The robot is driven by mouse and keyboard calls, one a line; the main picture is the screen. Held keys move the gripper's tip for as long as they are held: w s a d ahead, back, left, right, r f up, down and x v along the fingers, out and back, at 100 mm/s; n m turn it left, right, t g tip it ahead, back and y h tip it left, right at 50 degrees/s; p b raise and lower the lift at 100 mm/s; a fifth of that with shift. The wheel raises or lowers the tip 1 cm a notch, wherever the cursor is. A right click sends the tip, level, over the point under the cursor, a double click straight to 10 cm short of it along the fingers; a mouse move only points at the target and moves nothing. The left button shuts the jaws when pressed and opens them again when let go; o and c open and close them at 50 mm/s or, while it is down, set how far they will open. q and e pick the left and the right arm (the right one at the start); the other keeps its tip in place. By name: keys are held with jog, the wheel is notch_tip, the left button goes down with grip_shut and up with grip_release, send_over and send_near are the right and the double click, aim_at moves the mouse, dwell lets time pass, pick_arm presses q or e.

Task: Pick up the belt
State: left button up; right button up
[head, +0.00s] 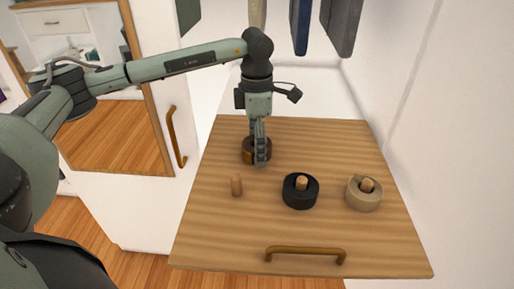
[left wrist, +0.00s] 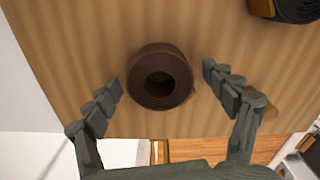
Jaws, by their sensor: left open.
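A brown rolled-up belt (head: 249,155) lies on the wooden drawer surface, partly hidden behind my left gripper (head: 261,157) in the head view. In the left wrist view the brown belt (left wrist: 146,58) is a coil with a dark hole in its middle. My left gripper's fingers (left wrist: 163,83) are open there, one on each side of the belt with gaps between. Whether they are low enough to surround it, I cannot tell. A black coil (head: 301,203) and a beige coil (head: 364,203) each sit around a wooden peg. My right gripper is not in view.
Garments (head: 340,25) hang above. A white wall (head: 440,130) borders the right; a mirrored door (head: 115,115) stands left.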

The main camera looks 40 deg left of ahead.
pick_arm(q)
jog(key=shift+c, duration=0.8)
jog(key=c, duration=1.2)
